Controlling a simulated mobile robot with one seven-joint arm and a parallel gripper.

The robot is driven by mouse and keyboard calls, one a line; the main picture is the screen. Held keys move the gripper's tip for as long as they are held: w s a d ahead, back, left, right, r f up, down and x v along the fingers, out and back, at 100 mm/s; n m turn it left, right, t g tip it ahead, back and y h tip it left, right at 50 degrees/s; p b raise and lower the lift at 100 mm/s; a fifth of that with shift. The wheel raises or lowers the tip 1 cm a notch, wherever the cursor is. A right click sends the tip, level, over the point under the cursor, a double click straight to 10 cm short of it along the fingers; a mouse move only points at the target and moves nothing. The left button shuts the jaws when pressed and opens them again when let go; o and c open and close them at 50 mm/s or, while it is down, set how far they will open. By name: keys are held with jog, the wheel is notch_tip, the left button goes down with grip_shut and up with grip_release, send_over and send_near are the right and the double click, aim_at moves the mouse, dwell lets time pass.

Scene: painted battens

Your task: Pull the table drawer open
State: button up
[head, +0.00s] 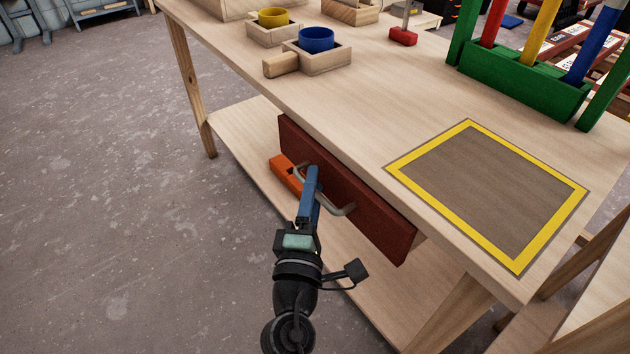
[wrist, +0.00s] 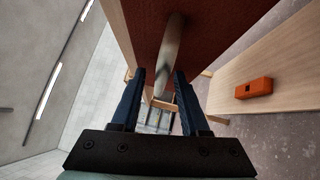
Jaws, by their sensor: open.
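The drawer has a dark red front (head: 375,215) under the table top's near edge; I cannot tell if it stands slightly out. Its curved grey metal handle (head: 342,210) is partly hidden by my gripper. My gripper (head: 312,172) has blue fingers and reaches up to the handle from the floor side. In the wrist view the fingers (wrist: 160,74) stand apart, open. The red drawer front (wrist: 215,25) fills the top of that view.
An orange block (head: 283,170) lies on the lower shelf (head: 245,130), behind my gripper. The table top (head: 370,110) bears a blue cup (head: 316,40), a yellow cup (head: 273,17), a green rack (head: 520,88) and a yellow-framed square (head: 490,195). The floor in front is clear.

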grip_shut()
jog(key=shift+r, duration=0.1)
dwell(1.2)
